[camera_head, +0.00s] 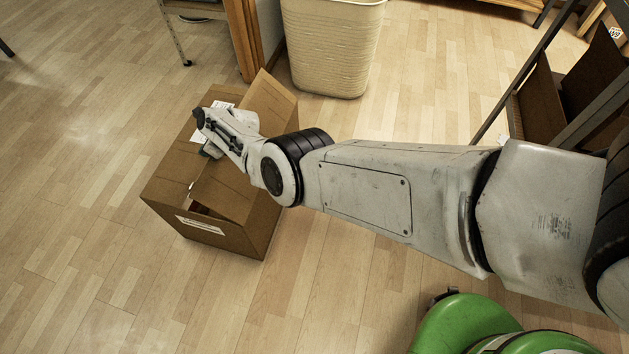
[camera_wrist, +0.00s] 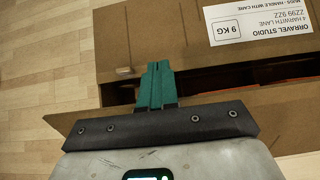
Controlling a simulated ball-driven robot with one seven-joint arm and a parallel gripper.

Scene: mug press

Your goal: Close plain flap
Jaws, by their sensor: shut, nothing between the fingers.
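An open-topped cardboard box (camera_head: 235,238) stands on the floor in the head view. Its plain flap (camera_head: 270,98) slants up along the right side, partly raised, with my arm across it. The labelled flap (camera_head: 165,185) lies nearly flat on the left; its white label shows in the wrist view, where this flap (camera_wrist: 165,40) fills the top. My gripper (camera_head: 209,151) is over the box between the flaps. In the wrist view its teal fingers (camera_wrist: 157,82) are together and empty, overlapping the labelled flap's edge. The plain flap (camera_wrist: 285,118) shows behind the gripper, partly hidden. A dark gap separates the flaps.
A cream bin (camera_head: 332,45) stands behind the box. A metal-legged stand (camera_head: 175,35) is at the upper left. A shelf with another open carton (camera_head: 590,80) is at the right. The wooden floor (camera_head: 70,190) left of the box is clear.

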